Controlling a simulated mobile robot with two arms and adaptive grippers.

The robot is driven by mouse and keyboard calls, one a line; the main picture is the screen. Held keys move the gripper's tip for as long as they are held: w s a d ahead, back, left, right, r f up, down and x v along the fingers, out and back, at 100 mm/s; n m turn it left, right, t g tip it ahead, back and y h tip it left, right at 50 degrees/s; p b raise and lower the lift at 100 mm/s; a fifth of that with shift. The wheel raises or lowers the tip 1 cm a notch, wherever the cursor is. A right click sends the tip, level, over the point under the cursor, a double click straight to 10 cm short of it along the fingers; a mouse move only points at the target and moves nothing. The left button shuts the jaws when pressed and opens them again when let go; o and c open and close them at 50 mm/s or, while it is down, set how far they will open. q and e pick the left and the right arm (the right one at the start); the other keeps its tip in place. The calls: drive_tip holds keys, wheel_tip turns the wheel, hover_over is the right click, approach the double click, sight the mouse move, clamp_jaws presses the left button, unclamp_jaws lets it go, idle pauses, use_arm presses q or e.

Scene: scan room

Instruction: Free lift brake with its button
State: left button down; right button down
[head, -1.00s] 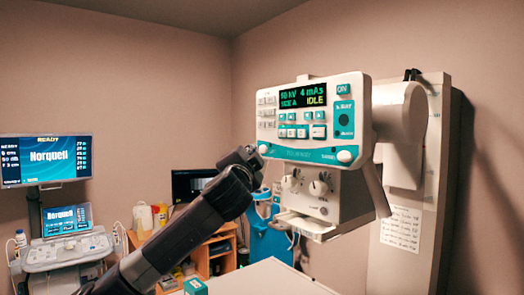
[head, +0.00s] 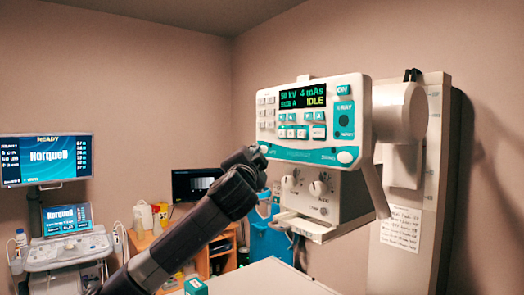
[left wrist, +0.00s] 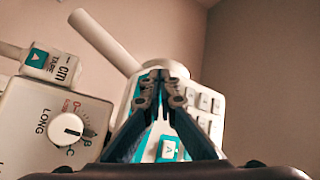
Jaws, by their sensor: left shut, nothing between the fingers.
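In the left wrist view the shut fingertips (left wrist: 161,75) overlap the panel. A teal button with an up arrow (left wrist: 168,150) shows between the finger links. Which button is the lift brake's cannot be read. My right gripper is out of view.
Below the panel is a collimator box (head: 325,196) with two knobs; its knob (left wrist: 66,128) shows in the left wrist view. A white column (head: 405,245) stands behind at right. An ultrasound cart (head: 68,252), wooden shelf (head: 205,262) and pale table (head: 262,280) lie lower.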

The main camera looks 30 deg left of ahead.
use_arm(q)
drive_tip(key=shift+w+d, duration=0.1)
drive_tip(key=shift+w, duration=0.15)
idle(0.4)
drive_tip(key=shift+s, duration=0.1)
drive_tip(key=shift+s+a, duration=0.3)
drive_tip(key=shift+s, duration=0.35)
drive_tip(key=shift+s+f+b, duration=0.1)
drive_tip(key=shift+b, duration=0.2)
drive_tip(key=s, duration=0.1)
drive_tip(key=s+a+b, duration=0.1)
drive_tip(key=s, duration=0.1)
drive_tip(key=s+a, duration=0.1)
drive_tip(key=shift+s, duration=0.2)
idle(0.4)
